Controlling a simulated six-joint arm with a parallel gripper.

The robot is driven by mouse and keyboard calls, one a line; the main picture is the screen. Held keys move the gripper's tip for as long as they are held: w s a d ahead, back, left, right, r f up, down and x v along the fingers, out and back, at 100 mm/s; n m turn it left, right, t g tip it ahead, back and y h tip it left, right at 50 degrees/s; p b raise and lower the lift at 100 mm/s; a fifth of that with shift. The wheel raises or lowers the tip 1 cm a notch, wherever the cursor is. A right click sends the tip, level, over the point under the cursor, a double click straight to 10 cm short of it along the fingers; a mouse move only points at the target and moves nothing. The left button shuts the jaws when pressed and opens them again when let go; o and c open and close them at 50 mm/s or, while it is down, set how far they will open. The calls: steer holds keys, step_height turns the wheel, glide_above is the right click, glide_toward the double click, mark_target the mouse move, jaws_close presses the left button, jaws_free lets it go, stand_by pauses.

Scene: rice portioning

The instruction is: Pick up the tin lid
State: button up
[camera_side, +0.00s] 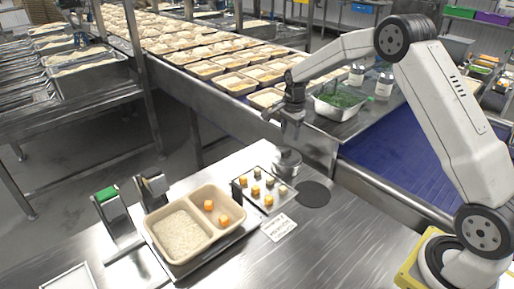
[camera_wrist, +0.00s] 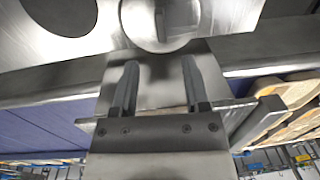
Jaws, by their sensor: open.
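The tin lid (camera_side: 287,156) is a round metal disc on top of a small metal tin (camera_side: 287,169), just left of a dark round patch on the steel table. In the wrist view the round lid (camera_wrist: 150,37) shows at the top, with a raised grip across its middle, cut by the frame edge. My gripper (camera_side: 290,139) is above the lid, pointing down, apart from it as far as I can tell. In the wrist view my gripper's two fingers (camera_wrist: 160,68) are spread with nothing between them.
A small tray (camera_side: 283,203) with orange and dark cubes lies in front of the tin. A two-part tan tray (camera_side: 208,242) holds rice and orange cubes. The dark round patch (camera_side: 319,194) is bare. A conveyor (camera_side: 420,172) runs behind. The table's front right is clear.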

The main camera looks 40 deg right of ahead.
mark_target(287, 150)
steer(key=shift+w+f, duration=0.1)
steer(key=shift+f, duration=1.2)
steer(key=shift+w+f, duration=0.2)
steer(key=shift+f, duration=2.4)
jaws_close()
